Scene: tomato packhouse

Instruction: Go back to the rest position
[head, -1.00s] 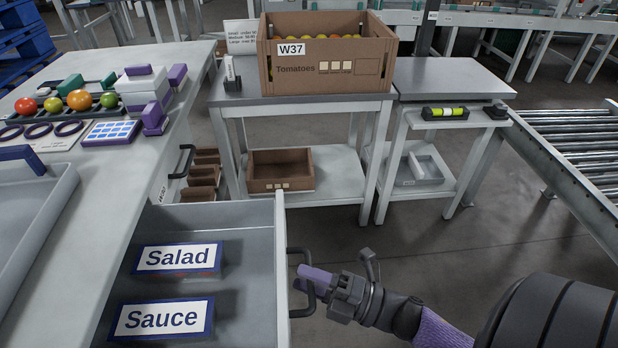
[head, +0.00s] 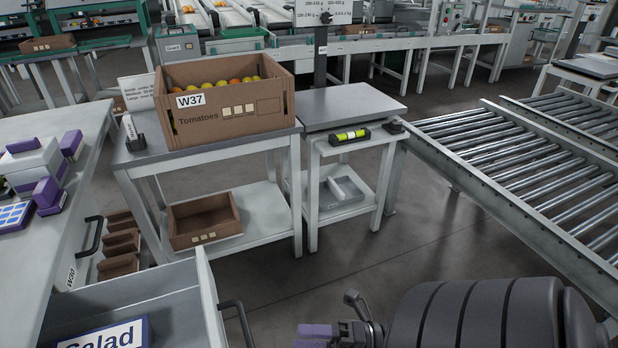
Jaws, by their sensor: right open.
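My right gripper (head: 318,336) shows at the bottom edge, partly cut off, with purple fingers and a dark body. It is open and empty. It is to the right of the dark handle (head: 238,322) of an open grey drawer (head: 172,277), with a gap between them. My left gripper is out of view.
A "Salad" label (head: 103,337) shows in the drawer. A "W37" tomato crate (head: 226,120) stands on a bench, with a small brown box (head: 205,232) on its shelf. A roller conveyor (head: 530,170) is at right; floor between is clear.

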